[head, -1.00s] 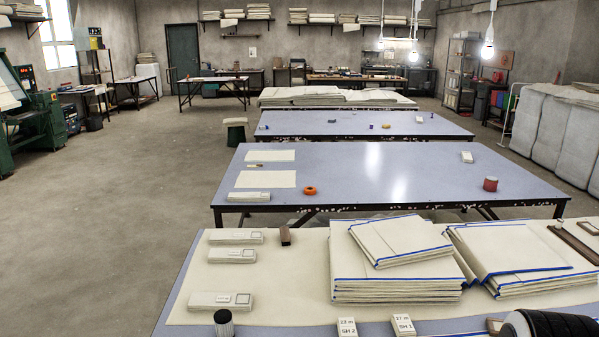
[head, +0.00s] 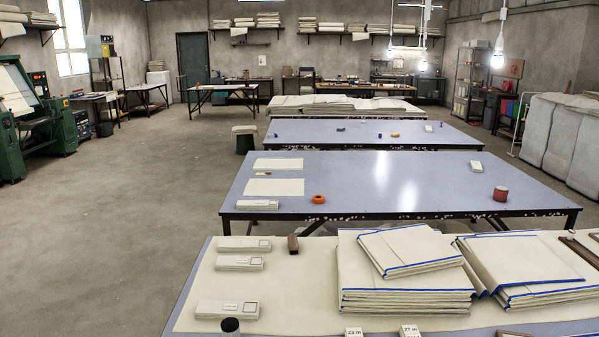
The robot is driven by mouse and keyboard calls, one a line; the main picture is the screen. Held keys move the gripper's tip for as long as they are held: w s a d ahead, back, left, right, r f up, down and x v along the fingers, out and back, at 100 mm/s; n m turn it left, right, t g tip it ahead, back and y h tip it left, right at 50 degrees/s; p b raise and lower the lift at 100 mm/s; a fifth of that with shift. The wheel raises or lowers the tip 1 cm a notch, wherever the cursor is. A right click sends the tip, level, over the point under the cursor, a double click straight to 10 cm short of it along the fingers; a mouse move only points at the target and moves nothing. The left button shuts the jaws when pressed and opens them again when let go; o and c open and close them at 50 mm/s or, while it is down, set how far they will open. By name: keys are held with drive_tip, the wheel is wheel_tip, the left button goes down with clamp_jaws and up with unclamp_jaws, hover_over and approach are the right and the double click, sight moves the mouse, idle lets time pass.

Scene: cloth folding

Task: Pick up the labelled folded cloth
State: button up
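Several small folded white cloths with labels lie on the near table's cream sheet, at its left. One labelled folded cloth (head: 244,246) is at the back, a second labelled folded cloth (head: 239,264) is just in front of it, and a third labelled folded cloth (head: 227,310) lies nearer. A similar folded cloth (head: 257,204) lies on the front left corner of the second table. The pictures do not show which one the task means. My gripper is not in view.
Stacks of blue-edged cream cloth (head: 405,300) (head: 525,265) fill the near table's middle and right. A brown block (head: 293,244), a dark cylinder (head: 229,325) and two label cards (head: 354,332) (head: 410,331) are there too. The cream sheet (head: 295,290) is clear between cloths and stacks.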

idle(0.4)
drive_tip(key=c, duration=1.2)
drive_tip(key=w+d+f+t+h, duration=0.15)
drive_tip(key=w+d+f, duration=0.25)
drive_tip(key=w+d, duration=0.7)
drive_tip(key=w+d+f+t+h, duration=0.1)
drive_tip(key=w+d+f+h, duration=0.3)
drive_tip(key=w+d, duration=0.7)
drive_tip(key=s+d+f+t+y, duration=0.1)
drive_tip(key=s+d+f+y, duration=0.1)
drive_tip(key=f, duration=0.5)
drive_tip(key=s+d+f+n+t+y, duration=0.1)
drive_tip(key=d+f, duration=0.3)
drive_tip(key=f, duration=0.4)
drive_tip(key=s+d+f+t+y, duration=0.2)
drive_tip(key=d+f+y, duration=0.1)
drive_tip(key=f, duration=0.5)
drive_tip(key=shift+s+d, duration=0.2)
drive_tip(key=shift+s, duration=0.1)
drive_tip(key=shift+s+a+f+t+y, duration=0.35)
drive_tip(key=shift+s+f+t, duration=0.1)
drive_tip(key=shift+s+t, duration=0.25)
